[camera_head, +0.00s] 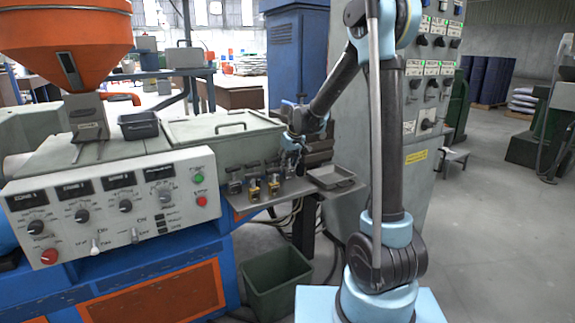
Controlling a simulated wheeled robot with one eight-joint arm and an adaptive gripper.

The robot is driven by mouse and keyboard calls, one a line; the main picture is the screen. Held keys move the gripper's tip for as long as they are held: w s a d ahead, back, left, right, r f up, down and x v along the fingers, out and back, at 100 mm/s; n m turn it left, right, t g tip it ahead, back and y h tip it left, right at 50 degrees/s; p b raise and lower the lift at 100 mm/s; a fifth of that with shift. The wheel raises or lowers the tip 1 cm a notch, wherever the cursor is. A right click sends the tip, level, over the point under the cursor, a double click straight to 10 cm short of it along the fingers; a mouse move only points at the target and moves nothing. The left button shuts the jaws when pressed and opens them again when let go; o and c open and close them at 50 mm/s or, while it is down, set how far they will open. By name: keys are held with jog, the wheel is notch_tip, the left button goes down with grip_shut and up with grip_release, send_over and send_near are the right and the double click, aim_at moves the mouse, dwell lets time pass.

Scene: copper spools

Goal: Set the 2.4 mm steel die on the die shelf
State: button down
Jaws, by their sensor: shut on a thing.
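My gripper (293,160) is small and dark in this view, at the end of the arm, above the back right part of a grey shelf (298,190) beside the machine. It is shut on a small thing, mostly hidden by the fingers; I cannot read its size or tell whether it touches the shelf. Several small dies stand on the shelf left of my gripper: a brass-coloured die (254,191), another brass-coloured one (274,186) and grey ones such as the front left die (234,185). No size marks are legible.
The control box (115,210) stands left of the shelf, and a green bin (277,283) is on the floor below. A tall grey cabinet (425,160) stands behind my arm. Open floor lies to the right.

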jog(key=c, duration=1.1)
grip_release()
jog(key=v, duration=1.1)
jog(key=s+d+r+m, duration=0.1)
jog(key=s+d, duration=0.6)
jog(key=s, duration=0.1)
jog(key=s+d+f+m, duration=0.2)
jog(key=s+d+f, duration=0.2)
jog(key=s, duration=0.6)
jog(key=s+d+f+m+g+h, duration=0.1)
jog(key=s+d+f, duration=0.4)
jog(key=s, duration=0.5)
jog(key=s+d+f+m+h, duration=0.1)
jog(key=s+d+f, duration=0.4)
jog(key=s, duration=0.5)
jog(key=shift+s+d+m, duration=0.3)
jog(key=shift+d+m, duration=0.5)
jog(key=shift+d, duration=0.1)
